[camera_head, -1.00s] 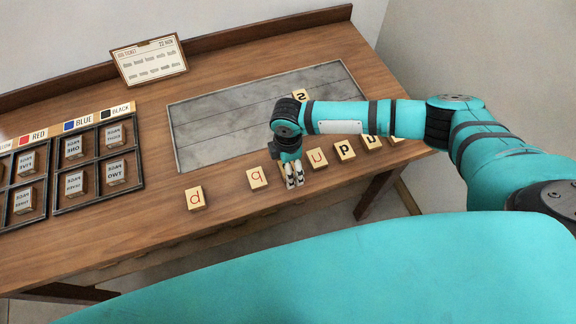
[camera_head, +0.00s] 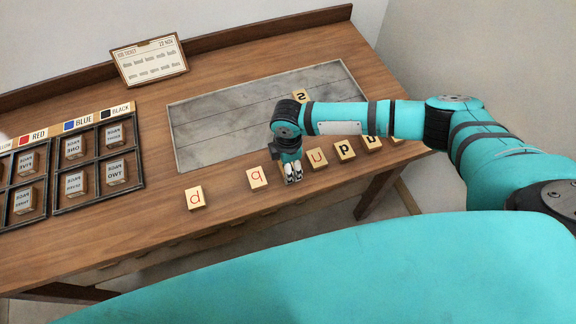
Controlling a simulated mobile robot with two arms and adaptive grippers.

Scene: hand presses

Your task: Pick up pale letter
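Several pale letter tiles lie in a row along the front of the wooden table. The tile with a red d-like letter (camera_head: 195,198) is farthest left, then a tile with a red q-like letter (camera_head: 257,179). A tile with a red u-like letter (camera_head: 317,158) and a tile with a black p-like letter (camera_head: 345,150) lie further right. My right gripper (camera_head: 293,178) points down at the tile row, between the q-like and u-like tiles. A pale edge shows beside its fingers; what lies under them is hidden. My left gripper is out of view.
A compartment tray (camera_head: 98,200) with small blocks stands at the left. A job ticket (camera_head: 150,61) leans at the back.

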